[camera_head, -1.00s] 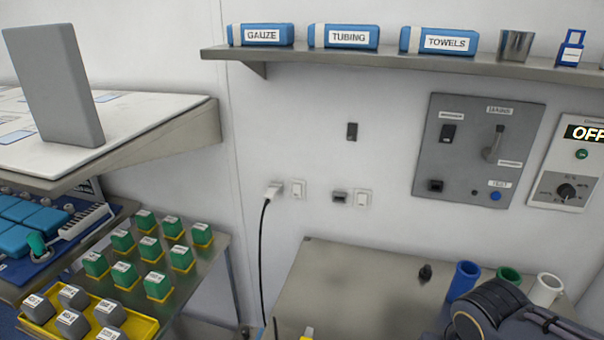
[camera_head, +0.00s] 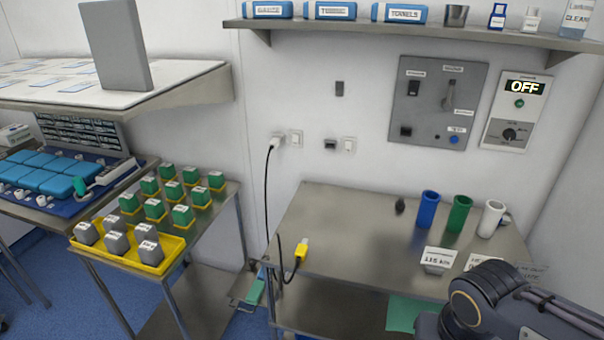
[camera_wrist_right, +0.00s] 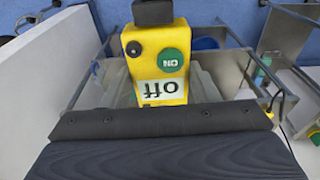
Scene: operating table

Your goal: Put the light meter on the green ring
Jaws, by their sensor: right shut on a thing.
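My right gripper (camera_wrist_right: 163,88) is shut on a yellow box (camera_wrist_right: 172,50) in the right wrist view. The box has a round green ON button, a white OFF label that reads upside down and a black part at its far end. It may be the light meter, but I cannot tell for sure. My right arm shows at the lower right of the head view; its gripper is out of that frame. No green ring can be made out in either view. My left gripper is not in view.
A metal table (camera_head: 340,225) holds blue, green (camera_head: 459,214) and white cups, labelled cards and a yellow-ended cable (camera_head: 300,252). Left of it stands a cart with green-topped blocks and a yellow tray (camera_head: 130,257). A shelf (camera_head: 400,28) and wall panels are behind.

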